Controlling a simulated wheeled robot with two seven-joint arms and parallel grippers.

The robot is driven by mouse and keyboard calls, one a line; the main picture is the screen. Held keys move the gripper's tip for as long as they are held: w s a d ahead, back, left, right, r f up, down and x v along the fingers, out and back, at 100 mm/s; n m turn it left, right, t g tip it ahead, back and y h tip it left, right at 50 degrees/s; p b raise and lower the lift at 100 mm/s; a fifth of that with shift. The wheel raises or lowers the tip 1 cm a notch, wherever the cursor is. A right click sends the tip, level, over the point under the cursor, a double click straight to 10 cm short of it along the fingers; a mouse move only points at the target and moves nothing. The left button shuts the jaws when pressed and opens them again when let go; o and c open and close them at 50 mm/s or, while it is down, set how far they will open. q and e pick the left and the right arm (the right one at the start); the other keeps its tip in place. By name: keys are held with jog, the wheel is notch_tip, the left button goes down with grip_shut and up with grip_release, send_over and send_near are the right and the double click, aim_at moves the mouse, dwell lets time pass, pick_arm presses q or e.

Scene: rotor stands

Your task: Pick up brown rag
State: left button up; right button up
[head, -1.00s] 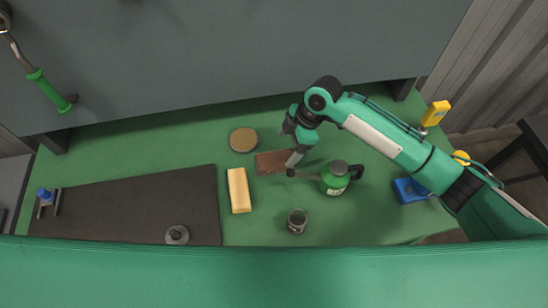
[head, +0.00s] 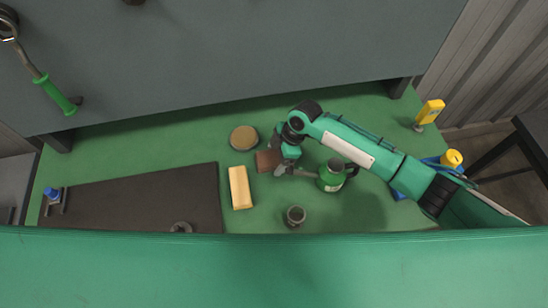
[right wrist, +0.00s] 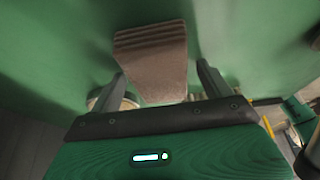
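The brown rag (head: 265,161) lies folded on the green tabletop, partly hidden under my right gripper in the head view. In the right wrist view the rag (right wrist: 152,58) shows its layered folded edge and lies between the two finger lines. My right gripper (right wrist: 160,80) is open, with one finger on each side of the rag and gaps visible between them. In the head view my right gripper (head: 282,168) is over the rag's right part. I cannot tell how high it is above the table. My left gripper is not in view.
A yellow sponge-like block (head: 240,187) and a round tin (head: 243,138) lie left of the rag. A green oil can (head: 331,176) stands close at the right, a small jar (head: 295,215) in front. A dark mat (head: 140,195) covers the left table.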

aim_at(276, 157)
jog(key=c, duration=0.9)
jog(key=shift+r+b, duration=2.65)
jog(key=shift+r, duration=7.4)
